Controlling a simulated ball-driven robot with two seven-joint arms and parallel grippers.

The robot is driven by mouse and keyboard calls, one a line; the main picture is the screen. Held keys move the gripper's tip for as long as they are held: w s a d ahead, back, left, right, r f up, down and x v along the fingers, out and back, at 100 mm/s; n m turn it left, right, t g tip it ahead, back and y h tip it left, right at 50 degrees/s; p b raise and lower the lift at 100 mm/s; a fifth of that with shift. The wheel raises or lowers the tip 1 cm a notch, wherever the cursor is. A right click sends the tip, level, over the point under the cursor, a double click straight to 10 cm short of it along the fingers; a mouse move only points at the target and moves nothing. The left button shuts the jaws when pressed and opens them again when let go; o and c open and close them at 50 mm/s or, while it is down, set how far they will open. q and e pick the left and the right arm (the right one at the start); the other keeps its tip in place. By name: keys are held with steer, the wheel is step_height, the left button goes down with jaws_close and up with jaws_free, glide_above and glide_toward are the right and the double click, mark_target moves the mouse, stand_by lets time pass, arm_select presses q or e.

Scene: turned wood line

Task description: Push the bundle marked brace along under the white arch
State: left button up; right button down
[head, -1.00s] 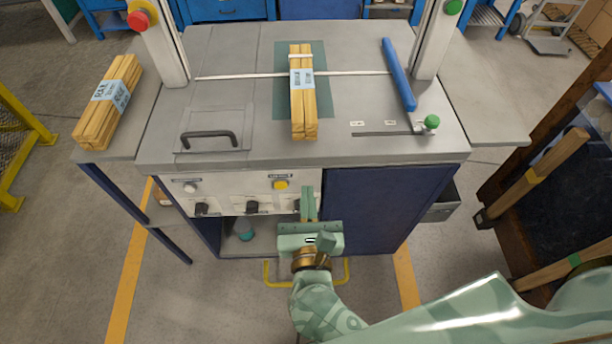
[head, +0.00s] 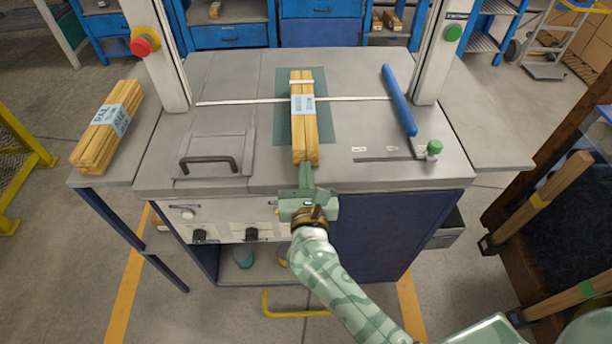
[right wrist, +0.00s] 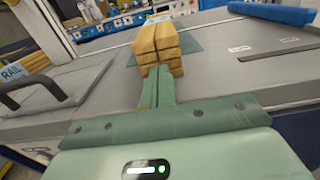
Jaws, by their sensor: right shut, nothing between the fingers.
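A bundle of wooden bars (head: 305,135) with a pale blue label lies lengthwise on a dark green mat (head: 283,118) on the grey worktop; its label is too small to read. It also shows end-on in the right wrist view (right wrist: 158,42). Its far part lies across the white line between the posts. The white arch shows as left (head: 155,50) and right (head: 440,55) uprights; its top is out of view. My right gripper (head: 306,170) is shut and empty, its tips at the bundle's near end; I cannot tell if they touch. My left gripper is not in view.
Another bundle (head: 105,130), marked RAIL in the wrist view, lies on the left side shelf. A black handle (head: 208,162) stands front left on the worktop. A blue bar (head: 399,100) and a green knob (head: 434,148) are at the right. The worktop beyond the bundle is clear.

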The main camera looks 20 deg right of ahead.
steer(key=shift+x, duration=1.9)
steer(key=shift+s, duration=0.1)
